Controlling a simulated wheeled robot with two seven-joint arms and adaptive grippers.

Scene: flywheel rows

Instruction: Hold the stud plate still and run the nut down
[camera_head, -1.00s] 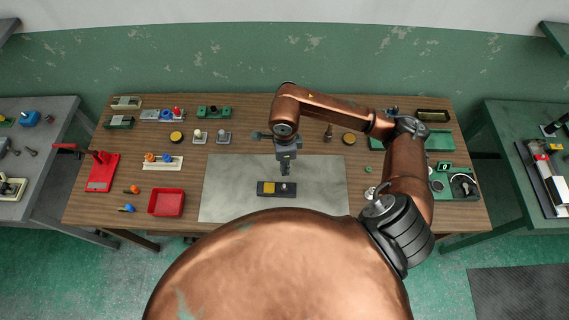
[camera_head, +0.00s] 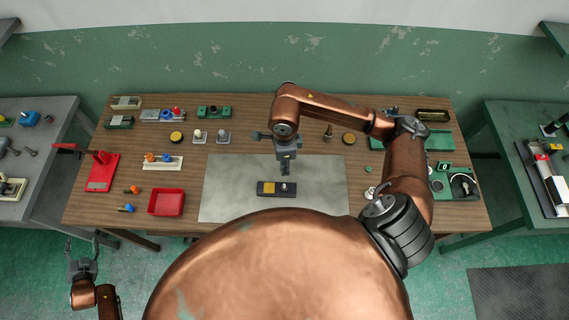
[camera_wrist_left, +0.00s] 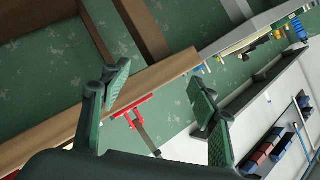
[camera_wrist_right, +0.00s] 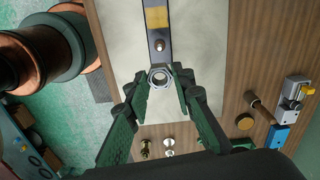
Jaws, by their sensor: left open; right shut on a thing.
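The stud plate (camera_head: 276,194) is a dark bar with a yellow patch, lying on the grey mat in front of me. Its short stud (camera_wrist_right: 159,44) stands up near one end in the right wrist view. My right gripper (camera_head: 285,174) is shut on a silver hex nut (camera_wrist_right: 160,77), held with its hole showing, apart from the stud in that view. I cannot tell its height over the plate. My left gripper (camera_head: 82,248) is open and empty, off the table's front left corner. It also shows open in the left wrist view (camera_wrist_left: 160,92).
The grey mat (camera_head: 225,195) is clear around the plate. A red tray (camera_head: 166,202), a red fixture (camera_head: 102,172) and small coloured parts stand at the left. A green gauge tray (camera_head: 455,183) is at the right. Side benches flank the table.

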